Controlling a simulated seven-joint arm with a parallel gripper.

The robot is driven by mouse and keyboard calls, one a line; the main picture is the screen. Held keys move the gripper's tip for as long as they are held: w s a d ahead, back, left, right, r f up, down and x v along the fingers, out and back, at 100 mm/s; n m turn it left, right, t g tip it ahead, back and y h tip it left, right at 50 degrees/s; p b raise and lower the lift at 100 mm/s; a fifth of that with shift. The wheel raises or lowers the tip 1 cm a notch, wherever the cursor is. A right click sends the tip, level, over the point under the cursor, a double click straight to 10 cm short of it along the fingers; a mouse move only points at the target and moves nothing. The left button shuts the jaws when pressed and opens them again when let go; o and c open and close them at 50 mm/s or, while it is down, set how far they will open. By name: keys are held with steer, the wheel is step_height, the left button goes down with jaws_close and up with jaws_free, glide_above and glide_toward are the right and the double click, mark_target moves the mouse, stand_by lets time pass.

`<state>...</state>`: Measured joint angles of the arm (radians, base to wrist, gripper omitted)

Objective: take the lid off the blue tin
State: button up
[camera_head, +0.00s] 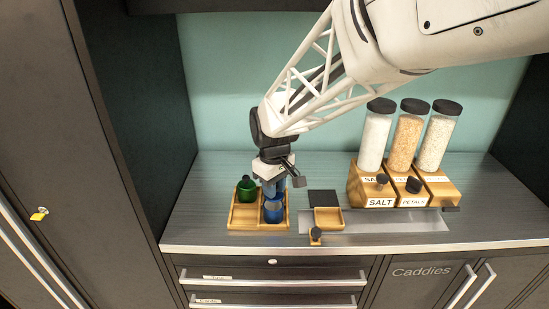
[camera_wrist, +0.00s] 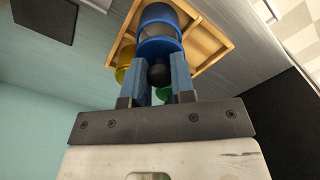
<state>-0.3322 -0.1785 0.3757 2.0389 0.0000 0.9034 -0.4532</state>
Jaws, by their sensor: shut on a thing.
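The blue tin (camera_head: 274,215) stands in the front right of a wooden tray (camera_head: 239,222). My gripper (camera_head: 274,190) is right above it, pointing down. In the wrist view my gripper's two blue fingers (camera_wrist: 161,78) are shut on the dark knob (camera_wrist: 158,73) of the tin's blue lid (camera_wrist: 158,47). A grey band shows between the lid and the blue part of the tin (camera_wrist: 159,12) beyond it. I cannot tell whether the lid rests on the tin or is apart from it. The fingers partly hide the knob.
A green tin (camera_head: 246,191) stands at the tray's back left. A yellow tin (camera_wrist: 122,74) shows close beside the fingers.

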steer(key=s+d, duration=0.2)
steer(key=s, duration=0.5)
steer(key=s+d+r, duration=0.1)
steer(key=s+d, duration=0.2)
steer(key=s, duration=0.4)
steer(key=shift+s+r, duration=0.15)
steer(key=shift+s, duration=0.15)
stand_by(0.4)
steer(key=shift+w+d+f, duration=0.75)
steer(key=shift+w+d, duration=0.55)
steer(key=shift+d, duration=0.55)
steer(key=shift+w+d+f, duration=0.7)
steer(key=shift+w+d, duration=0.55)
steer(key=shift+d, duration=0.65)
steer(key=shift+w+d+f, duration=0.75)
steer(key=shift+w+d, duration=0.55)
steer(key=shift+d, duration=0.55)
steer(key=w, duration=0.5)
steer(key=w+f, duration=0.1)
steer(key=w, duration=0.4)
steer(key=w+a, duration=0.1)
steer(key=w, duration=0.5)
steer(key=shift+f, duration=0.25)
steer(key=shift+f, duration=1.75)
